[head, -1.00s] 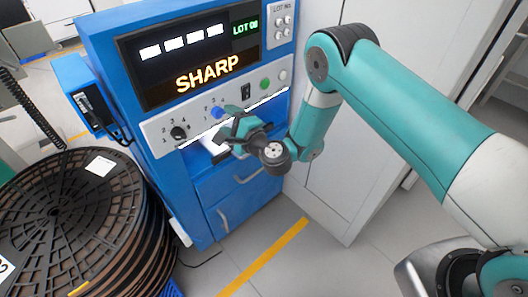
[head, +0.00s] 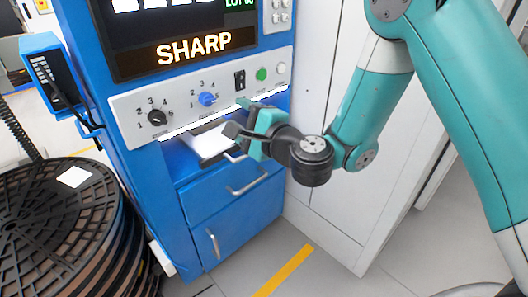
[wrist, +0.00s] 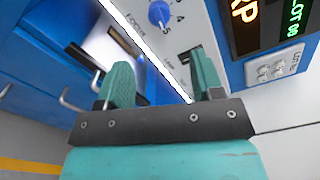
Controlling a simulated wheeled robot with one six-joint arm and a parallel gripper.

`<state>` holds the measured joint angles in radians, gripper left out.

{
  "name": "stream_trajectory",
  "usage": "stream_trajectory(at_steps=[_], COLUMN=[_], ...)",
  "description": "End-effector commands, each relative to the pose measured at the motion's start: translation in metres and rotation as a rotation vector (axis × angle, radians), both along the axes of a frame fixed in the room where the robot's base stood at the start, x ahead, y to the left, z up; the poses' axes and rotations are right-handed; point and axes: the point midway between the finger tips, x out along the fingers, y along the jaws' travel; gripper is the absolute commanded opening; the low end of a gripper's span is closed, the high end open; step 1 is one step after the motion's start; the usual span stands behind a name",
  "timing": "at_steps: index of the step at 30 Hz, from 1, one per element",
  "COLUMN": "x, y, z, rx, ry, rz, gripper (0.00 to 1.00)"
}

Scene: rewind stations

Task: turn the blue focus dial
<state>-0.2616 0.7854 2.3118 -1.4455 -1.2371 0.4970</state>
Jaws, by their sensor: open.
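The blue focus dial (head: 207,99) sits on the white control panel of the blue machine, with numbers around it. In the wrist view the blue dial (wrist: 160,12) is near the top edge, beyond the left finger and apart from it. My gripper (head: 236,118) is in front of the machine, just right of and below the dial. Its two teal fingers (wrist: 160,82) are spread apart with nothing between them. The display screen (head: 195,40) reads SHARP in orange letters.
A black dial (head: 157,117) is left of the blue one. A black switch (head: 240,80), a green button (head: 262,73) and a white button (head: 281,68) are to the right. Below are a lit slot and drawers with handles (head: 248,183). Stacked black reels (head: 60,225) stand at left.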

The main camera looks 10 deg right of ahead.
Motion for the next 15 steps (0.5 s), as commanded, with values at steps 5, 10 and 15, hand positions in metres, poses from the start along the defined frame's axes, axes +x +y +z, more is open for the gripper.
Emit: stream_trajectory(at_steps=[5,10,15], x=[-0.022,-0.04,-0.049], y=[-0.016,-0.028,-0.034], z=[-0.008,-0.004,-0.002], rx=[0.001,0.0,0.001], ry=[-0.003,-0.004,-0.002], rz=[-0.002,-0.001,-0.002], gripper=[0.61,0.61,0.61])
